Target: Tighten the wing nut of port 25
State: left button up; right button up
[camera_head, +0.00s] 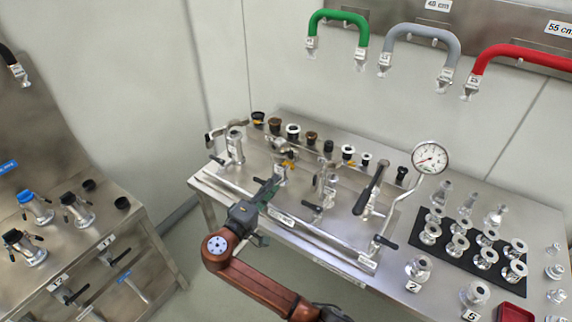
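My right gripper (277,182) is at the end of the reddish-brown arm from the bottom. Its narrow fingertips reach a small metal port fitting (281,171) on the bench's pipework. The fingers overlap in this view, so I cannot tell whether they are open, shut or touching a wing nut. The fitting is small and partly hidden by the fingers. No label reading 25 is legible; a small white label (283,217) is on the front rail. My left gripper is not in view.
A gauge (430,158) and a dark-handled valve (370,188) stand to the right on the steel bench (225,188). A black mat (454,262) carries several metal fittings. Green (338,20), grey (420,34) and red (515,52) hoses hang behind. A second bench (150,225) stands left.

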jog(key=x, duration=0.7)
jog(key=shift+s+d+b, duration=0.15)
jog(key=shift+d+b, duration=0.2)
jog(key=shift+b, duration=0.05)
jog(key=shift+r, duration=0.15)
grip_shut()
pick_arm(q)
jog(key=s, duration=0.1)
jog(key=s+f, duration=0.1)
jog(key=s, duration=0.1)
pick_arm(e)
jog(key=shift+m, duration=0.3)
